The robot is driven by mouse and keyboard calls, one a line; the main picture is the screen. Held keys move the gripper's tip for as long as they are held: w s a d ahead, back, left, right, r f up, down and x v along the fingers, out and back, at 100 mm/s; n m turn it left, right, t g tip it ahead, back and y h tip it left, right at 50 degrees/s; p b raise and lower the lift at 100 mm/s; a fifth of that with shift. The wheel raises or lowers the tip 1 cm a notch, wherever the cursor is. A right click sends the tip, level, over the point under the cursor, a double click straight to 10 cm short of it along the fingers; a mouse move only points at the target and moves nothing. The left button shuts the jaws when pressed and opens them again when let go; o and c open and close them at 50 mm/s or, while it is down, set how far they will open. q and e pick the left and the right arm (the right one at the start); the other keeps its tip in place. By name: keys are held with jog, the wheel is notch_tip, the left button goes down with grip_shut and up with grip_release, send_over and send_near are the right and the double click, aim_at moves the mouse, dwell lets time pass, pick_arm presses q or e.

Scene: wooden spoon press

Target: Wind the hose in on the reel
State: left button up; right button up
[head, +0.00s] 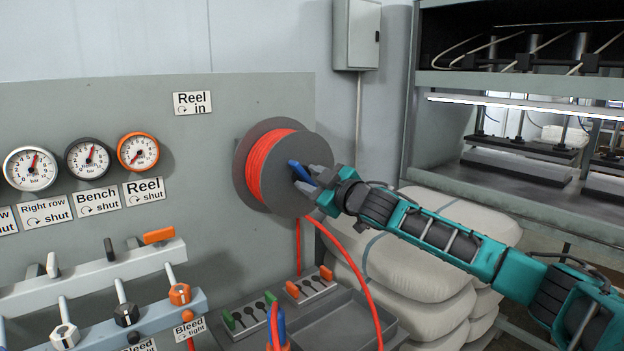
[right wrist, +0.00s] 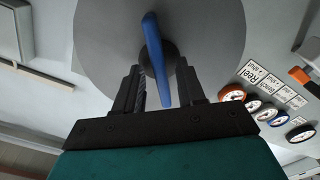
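The reel (head: 252,148) is a grey drum on the panel with orange hose (head: 272,165) wound on it. A length of hose hangs from the reel and curves down to the right. A blue crank handle (head: 300,171) stands out at the front of the reel. My right gripper (head: 313,180) is at this handle. In the right wrist view the handle (right wrist: 158,60) lies between the two fingers (right wrist: 160,92), which are apart with narrow gaps visible beside it. The grey reel disc (right wrist: 100,40) is behind it. My left gripper is not in view.
Gauges (head: 137,151) and valve levers (head: 180,293) line the panel at left. White sacks (head: 425,250) are stacked behind my right arm. A grey tray (head: 345,322) is below the reel.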

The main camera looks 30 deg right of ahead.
grip_shut()
dwell(0.3)
dwell(0.4)
